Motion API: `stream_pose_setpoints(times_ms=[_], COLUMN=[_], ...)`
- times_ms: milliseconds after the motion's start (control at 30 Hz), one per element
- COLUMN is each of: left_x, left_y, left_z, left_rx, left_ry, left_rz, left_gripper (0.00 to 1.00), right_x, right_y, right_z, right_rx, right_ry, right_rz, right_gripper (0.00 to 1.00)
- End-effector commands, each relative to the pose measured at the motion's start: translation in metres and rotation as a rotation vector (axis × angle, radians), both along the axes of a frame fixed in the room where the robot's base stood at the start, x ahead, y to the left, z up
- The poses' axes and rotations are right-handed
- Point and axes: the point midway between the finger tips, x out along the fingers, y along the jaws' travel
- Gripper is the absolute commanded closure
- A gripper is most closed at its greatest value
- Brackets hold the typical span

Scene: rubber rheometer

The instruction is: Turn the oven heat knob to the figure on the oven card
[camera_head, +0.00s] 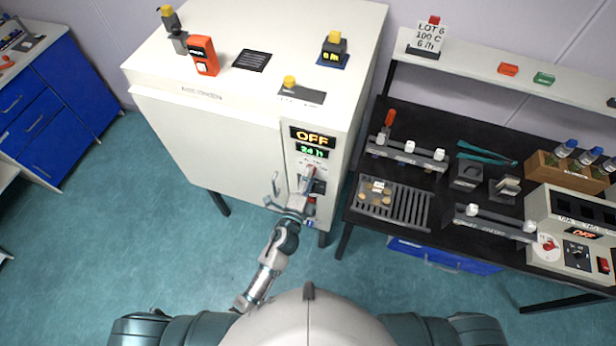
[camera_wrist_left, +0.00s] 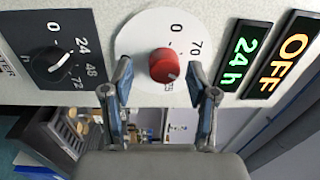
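The oven (camera_head: 225,140) is a large white cabinet. In the left wrist view its heat knob (camera_wrist_left: 164,65) is a red knob on a white round dial (camera_wrist_left: 135,40) marked 0 and 70, with other figures partly hidden. My left gripper (camera_wrist_left: 160,78) is open, one finger on each side of the knob, with visible gaps. In the head view the left gripper (camera_head: 308,180) is at the oven's control strip and hides the knob. The oven card (camera_head: 429,36) stands on the shelf and appears to read LOT 6, 100 C, 6 /h. My right gripper is not in view.
A black timer knob (camera_wrist_left: 52,66) with 0, 24, 48, 72 sits beside the heat dial. Displays read OFF (camera_head: 312,136) and 24 h (camera_head: 311,151). An oven door handle (camera_head: 275,185) is left of the gripper. A black bench (camera_head: 450,150) with racks stands right.

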Motion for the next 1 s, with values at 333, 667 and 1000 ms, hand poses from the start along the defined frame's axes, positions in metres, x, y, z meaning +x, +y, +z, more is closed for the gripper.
stream_pose_setpoints(times_ms=[333, 667, 1000], left_x=[-0.026, -0.094, -0.114], left_y=[0.009, 0.030, 0.037], left_z=[0.000, -0.005, -0.005], left_rx=[-0.002, -0.001, 0.002], left_ry=[0.000, 0.004, -0.001], left_rz=[0.001, 0.002, 0.001], left_gripper=[0.42, 0.42, 0.42], right_x=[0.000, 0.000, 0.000], right_y=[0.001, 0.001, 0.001], right_z=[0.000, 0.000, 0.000], right_rx=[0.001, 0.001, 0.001], right_ry=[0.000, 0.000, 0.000], right_rz=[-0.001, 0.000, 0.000], right_gripper=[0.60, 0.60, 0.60])
